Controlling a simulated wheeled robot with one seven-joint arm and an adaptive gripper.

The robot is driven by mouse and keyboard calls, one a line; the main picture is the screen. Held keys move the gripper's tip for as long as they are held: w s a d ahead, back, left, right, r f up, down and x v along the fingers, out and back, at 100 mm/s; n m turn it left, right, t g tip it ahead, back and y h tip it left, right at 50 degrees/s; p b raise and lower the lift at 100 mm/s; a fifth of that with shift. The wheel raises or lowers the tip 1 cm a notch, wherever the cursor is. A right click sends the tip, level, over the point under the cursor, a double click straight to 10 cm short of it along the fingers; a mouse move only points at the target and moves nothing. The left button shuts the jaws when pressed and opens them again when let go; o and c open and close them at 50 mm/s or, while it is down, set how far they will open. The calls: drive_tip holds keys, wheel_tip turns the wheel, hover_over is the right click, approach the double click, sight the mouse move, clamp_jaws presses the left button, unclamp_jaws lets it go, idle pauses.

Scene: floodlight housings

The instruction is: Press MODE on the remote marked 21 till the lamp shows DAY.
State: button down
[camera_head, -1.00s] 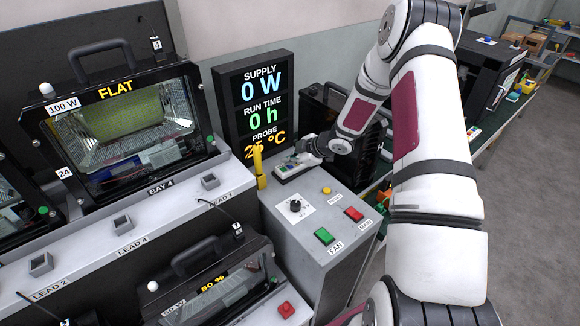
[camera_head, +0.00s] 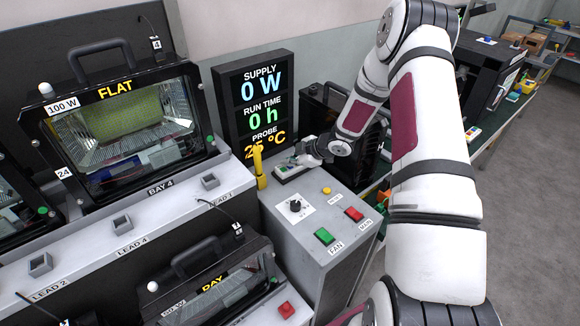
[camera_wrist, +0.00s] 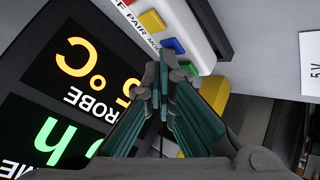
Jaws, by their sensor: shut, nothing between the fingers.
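The remote (camera_head: 290,171) lies on the grey cabinet top in the head view. In the wrist view the remote (camera_wrist: 190,25) is white with yellow, blue and green buttons; the word MODE is printed near the blue button (camera_wrist: 172,46). No number 21 is readable. My gripper (camera_wrist: 164,62) is shut and empty, its tips at the blue and green buttons; I cannot tell whether they touch. In the head view my gripper (camera_head: 303,161) is over the remote's right end. The lower floodlight (camera_head: 225,296) shows DAY in yellow on its display.
A yellow post (camera_head: 259,168) stands just left of the remote. The display board (camera_head: 255,100) rises behind it, reading 0 W and 0 h. A knob (camera_head: 295,205), a green FAN button (camera_head: 324,236) and a red button (camera_head: 354,214) are nearer. Another floodlight (camera_head: 118,125) shows FLAT.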

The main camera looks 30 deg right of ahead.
drive_tip(key=shift+r, duration=0.75)
drive_tip(key=shift+d+r+p, duration=0.15)
drive_tip(key=shift+r+p, duration=0.1)
drive_tip(key=shift+r, duration=1)
drive_tip(key=shift+d+r+p, duration=0.1)
drive_tip(key=shift+r+p, duration=0.15)
drive_tip(key=shift+r, duration=1)
drive_tip(key=shift+w, duration=0.1)
